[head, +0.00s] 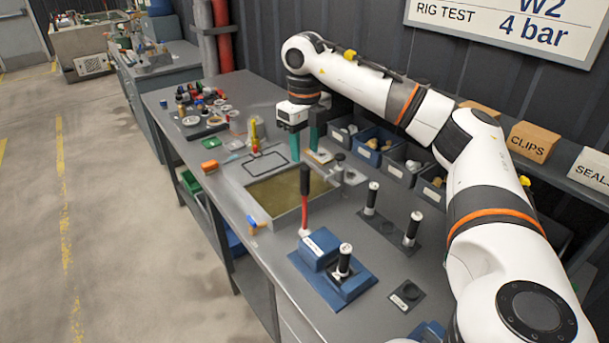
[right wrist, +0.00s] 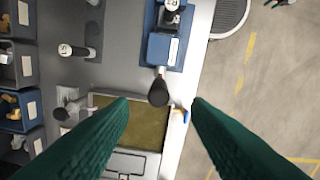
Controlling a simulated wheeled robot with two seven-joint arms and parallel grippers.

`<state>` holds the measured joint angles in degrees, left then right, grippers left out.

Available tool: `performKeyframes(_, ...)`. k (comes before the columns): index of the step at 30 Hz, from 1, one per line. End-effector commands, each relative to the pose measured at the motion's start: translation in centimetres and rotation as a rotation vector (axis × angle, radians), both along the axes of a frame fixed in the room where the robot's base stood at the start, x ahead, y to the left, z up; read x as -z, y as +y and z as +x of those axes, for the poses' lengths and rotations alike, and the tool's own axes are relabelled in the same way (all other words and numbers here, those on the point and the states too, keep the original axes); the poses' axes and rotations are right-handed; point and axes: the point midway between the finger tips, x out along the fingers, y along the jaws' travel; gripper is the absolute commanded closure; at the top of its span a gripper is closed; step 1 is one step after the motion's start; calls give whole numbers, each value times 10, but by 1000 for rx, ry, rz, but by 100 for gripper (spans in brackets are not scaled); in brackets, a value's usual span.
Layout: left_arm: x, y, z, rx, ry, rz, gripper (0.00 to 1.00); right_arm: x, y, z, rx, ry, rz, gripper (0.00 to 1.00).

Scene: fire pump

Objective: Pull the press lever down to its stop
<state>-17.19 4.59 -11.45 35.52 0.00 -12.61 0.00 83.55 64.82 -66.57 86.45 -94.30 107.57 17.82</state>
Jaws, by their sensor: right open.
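The press (head: 320,248) is a blue block on a blue base at the bench's front edge; it also shows in the right wrist view (right wrist: 163,48). Its lever (head: 304,200) stands nearly upright, with a red shaft and a dark top end. In the right wrist view the lever's dark end (right wrist: 158,92) appears between my fingertips. My right gripper (head: 305,153) is open and empty, green fingers pointing down, above and behind the lever in the head view. No contact is visible. A dark piece (right wrist: 280,2) at the right wrist view's top edge may be my left gripper, mostly cut off.
A shallow basin (head: 250,183) lies behind the press. Black-handled white posts (head: 412,230) stand to the right. Parts bins (head: 370,145) line the back wall. Open floor (head: 110,200) is at left.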

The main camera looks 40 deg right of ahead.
Motion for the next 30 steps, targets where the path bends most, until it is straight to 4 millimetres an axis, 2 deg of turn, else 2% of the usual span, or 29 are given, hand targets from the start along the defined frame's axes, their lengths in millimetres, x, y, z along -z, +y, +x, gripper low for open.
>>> performKeyframes(9,-22,0,0,0,0,0,55,61,0,-1,0,3,0,56)
performKeyframes(15,-28,0,0,0,0,0,55,86,0,0,-1,1,2,56)
performKeyframes(26,-28,-1,0,0,0,-1,55,93,0,1,-2,-2,3,56)
performKeyframes(30,-28,-1,1,0,-1,-1,55,93,0,1,-2,-2,3,75)
